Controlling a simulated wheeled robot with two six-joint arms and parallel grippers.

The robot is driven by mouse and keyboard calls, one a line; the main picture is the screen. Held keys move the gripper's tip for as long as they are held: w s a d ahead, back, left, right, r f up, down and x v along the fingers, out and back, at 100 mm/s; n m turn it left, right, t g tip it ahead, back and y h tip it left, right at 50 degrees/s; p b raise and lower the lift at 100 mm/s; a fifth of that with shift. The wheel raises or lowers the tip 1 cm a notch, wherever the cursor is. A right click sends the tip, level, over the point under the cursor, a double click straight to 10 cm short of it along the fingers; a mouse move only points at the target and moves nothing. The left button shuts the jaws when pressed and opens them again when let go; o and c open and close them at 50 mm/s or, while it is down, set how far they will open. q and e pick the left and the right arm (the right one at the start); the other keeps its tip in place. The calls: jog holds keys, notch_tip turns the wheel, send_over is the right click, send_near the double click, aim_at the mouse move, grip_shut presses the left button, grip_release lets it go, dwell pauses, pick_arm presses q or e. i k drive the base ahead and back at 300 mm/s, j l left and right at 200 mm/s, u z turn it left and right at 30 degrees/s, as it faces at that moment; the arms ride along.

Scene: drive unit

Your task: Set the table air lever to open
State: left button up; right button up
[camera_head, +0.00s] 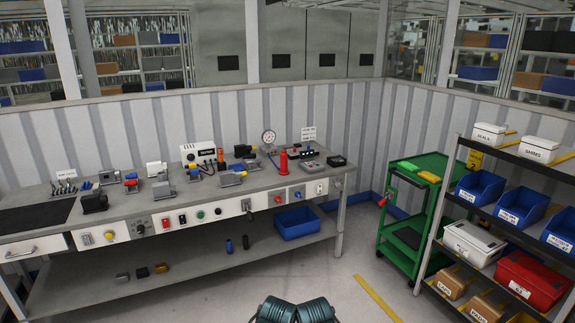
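The grey workbench (225,203) runs along the wall from the left to the middle of the view. Its front panel carries several small controls, including a red one (279,198), a blue one (298,194) and a white plate (320,188) near the right end. A round pressure gauge (268,137) stands at the back of the bench, with a red cylinder (284,164) in front of it. I cannot tell which control is the table air lever, nor its position. Neither of my grippers is in view.
A blue bin (297,222) sits on the bench's lower shelf. A green cart (410,245) stands right of the bench. A shelf rack with blue bins (480,187) and boxes is at the far right. The floor (340,265) between bench and cart is clear.

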aim_at(249, 214)
jog(key=i+l+u, duration=0.1)
jog(key=i+u, duration=0.3)
jog(key=i+l, duration=0.25)
jog(key=i, duration=0.2)
jog(key=i+l, duration=0.25)
jog(key=i, duration=0.2)
jog(key=i+l, duration=0.25)
jog(key=i, duration=0.25)
jog(key=i+l, duration=0.3)
jog(key=i, duration=0.15)
